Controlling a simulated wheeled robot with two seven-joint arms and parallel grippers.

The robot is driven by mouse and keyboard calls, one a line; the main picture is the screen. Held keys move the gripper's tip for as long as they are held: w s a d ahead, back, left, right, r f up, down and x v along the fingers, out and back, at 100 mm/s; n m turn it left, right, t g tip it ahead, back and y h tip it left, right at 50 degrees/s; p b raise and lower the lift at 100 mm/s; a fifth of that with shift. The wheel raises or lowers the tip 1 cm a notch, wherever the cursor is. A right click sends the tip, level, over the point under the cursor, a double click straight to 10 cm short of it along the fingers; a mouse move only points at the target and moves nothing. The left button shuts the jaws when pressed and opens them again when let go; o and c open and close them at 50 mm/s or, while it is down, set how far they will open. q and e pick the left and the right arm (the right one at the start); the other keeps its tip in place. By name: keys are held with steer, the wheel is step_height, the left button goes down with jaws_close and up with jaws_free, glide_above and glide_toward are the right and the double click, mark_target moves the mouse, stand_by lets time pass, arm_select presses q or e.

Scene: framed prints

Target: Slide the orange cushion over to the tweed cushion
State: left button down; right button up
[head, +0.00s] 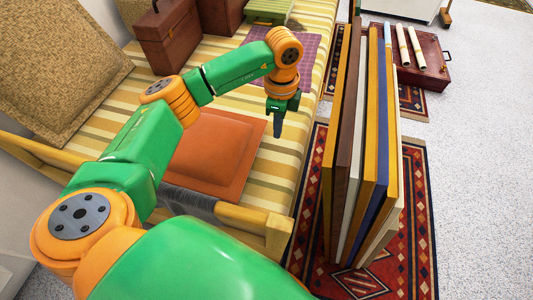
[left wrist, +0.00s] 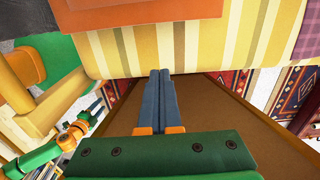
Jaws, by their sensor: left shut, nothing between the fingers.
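The orange cushion (head: 212,155) lies flat on the striped seat, near its front end and partly hidden by my left arm. Its edge also shows at the top of the left wrist view (left wrist: 140,14). The tweed cushion (head: 60,70), brownish yellow and woven, leans at the upper left, with striped seat between it and the orange cushion. My left gripper (head: 277,132) points down just right of the orange cushion, near the seat's right edge, apart from the cushion. Its fingers (left wrist: 160,74) are together and empty.
Several framed prints (head: 365,140) stand upright on a patterned rug (head: 415,240), close right of the seat. Brown boxes (head: 168,35), a purple mat (head: 290,48) and a green slatted item (head: 268,10) are at the seat's far end. A wooden rail (head: 245,217) borders the near end.

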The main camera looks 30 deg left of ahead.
arm_select(q)
steer(key=f+b, duration=0.1)
steer(key=f, duration=0.4)
steer(key=f+b, duration=0.2)
steer(key=f, duration=0.2)
steer(key=shift+s+f, duration=0.2)
steer(key=shift+f, duration=0.2)
steer(key=shift+s+a, duration=0.2)
steer(key=shift+a, duration=0.75)
steer(key=shift+s+a, duration=0.2)
steer(key=shift+a, duration=0.75)
arm_select(e)
steer(key=w+a+r, duration=0.1)
steer(key=w+r, duration=0.3)
steer(key=r, duration=0.2)
steer(key=shift+w+a+r+t, duration=0.15)
steer(key=shift+w+r+t, duration=0.15)
steer(key=shift+t, duration=0.1)
